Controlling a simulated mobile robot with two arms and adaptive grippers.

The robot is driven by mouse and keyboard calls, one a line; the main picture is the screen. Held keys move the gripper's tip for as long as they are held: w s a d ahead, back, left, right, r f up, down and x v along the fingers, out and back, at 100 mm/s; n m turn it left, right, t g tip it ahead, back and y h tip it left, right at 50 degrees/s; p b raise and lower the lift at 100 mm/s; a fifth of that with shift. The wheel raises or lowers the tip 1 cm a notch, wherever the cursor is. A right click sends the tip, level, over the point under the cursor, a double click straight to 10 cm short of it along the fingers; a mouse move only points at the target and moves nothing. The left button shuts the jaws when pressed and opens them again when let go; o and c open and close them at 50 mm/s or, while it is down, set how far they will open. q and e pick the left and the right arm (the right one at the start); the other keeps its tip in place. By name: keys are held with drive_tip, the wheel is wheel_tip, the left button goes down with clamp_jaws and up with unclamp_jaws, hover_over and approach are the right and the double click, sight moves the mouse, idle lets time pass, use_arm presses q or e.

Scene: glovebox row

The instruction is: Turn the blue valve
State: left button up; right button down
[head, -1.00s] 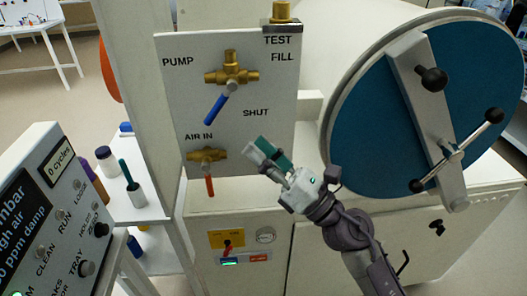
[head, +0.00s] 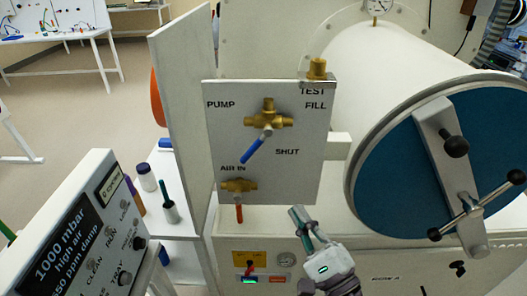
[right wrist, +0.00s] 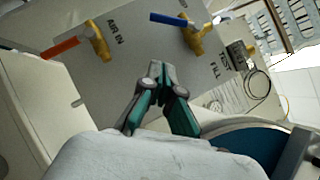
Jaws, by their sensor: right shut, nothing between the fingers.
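The blue valve has a brass body (head: 268,118) and a blue lever (head: 257,146) on the grey panel (head: 306,180). Its lever slants down and left, with PUMP printed to the upper left, FILL to the right and SHUT to the lower right. In the right wrist view, the blue lever (right wrist: 172,18) is at the top, beyond the fingertips. My right gripper (head: 299,214) is shut and empty, below the panel's lower right part in the picture and apart from the lever. Its fingertips meet in the right wrist view (right wrist: 161,68). My left gripper is not in view.
A red-handled AIR IN valve (head: 239,186) sits below the blue one. The round blue chamber door (head: 405,150) with its clamp bar (head: 440,150) stands at the right. A control box (head: 75,240) is at the lower left. Bottles (head: 170,211) stand on a shelf behind it.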

sight(256, 146)
drive_tip(key=w+a+r+n+p, duration=0.1)
drive_tip(key=w+a+r+p, duration=0.4)
drive_tip(key=w+a+p, duration=0.1)
drive_tip(key=x, duration=0.3)
drive_tip(key=shift+f, duration=0.2)
drive_tip(key=shift+w, duration=0.15)
